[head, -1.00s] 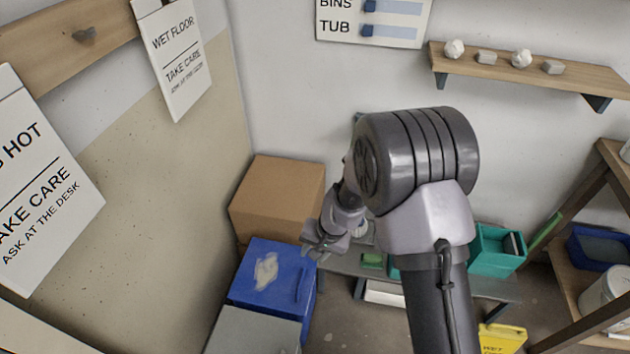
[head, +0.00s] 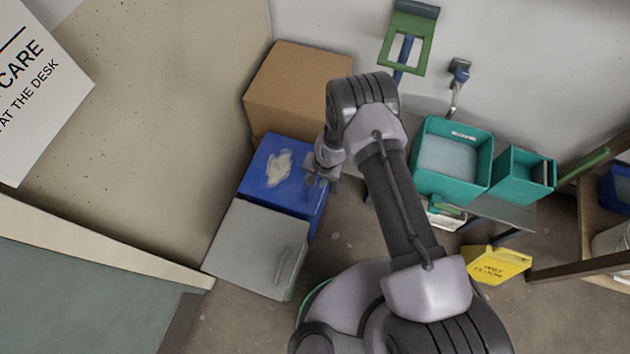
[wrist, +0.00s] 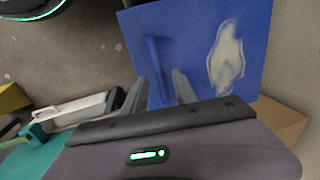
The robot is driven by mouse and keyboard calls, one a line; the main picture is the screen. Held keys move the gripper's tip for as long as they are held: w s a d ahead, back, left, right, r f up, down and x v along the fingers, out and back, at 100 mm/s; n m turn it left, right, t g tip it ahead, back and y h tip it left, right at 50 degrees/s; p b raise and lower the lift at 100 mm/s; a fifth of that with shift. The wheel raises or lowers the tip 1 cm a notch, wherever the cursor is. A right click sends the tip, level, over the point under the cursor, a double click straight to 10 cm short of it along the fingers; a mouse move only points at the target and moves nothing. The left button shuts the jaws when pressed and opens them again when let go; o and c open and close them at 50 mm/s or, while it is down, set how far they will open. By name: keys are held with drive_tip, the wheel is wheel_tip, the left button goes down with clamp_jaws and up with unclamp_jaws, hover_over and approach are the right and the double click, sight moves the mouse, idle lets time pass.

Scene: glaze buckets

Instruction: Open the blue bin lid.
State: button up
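The blue bin (head: 262,187) stands on the floor between a cardboard box and a grey bin. Its lid (head: 276,180) lies shut, with a pale stain on top; the lid also shows in the wrist view (wrist: 195,50). A blue bar handle (wrist: 155,65) runs near one edge of the lid. My gripper (head: 317,182) is over the handle side of the lid. In the wrist view my gripper (wrist: 163,88) is open, its two fingers apart with the handle's near end appearing between them. I cannot tell whether they touch it.
The grey bin (head: 250,245) adjoins the blue bin in front, and the cardboard box (head: 300,90) is behind. Teal tubs (head: 450,160) stand on a low bench to the right. A yellow wet-floor sign (head: 497,264) is on the floor.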

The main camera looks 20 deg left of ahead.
drive_tip(key=shift+f, duration=0.35)
clamp_jaws()
idle(1.2)
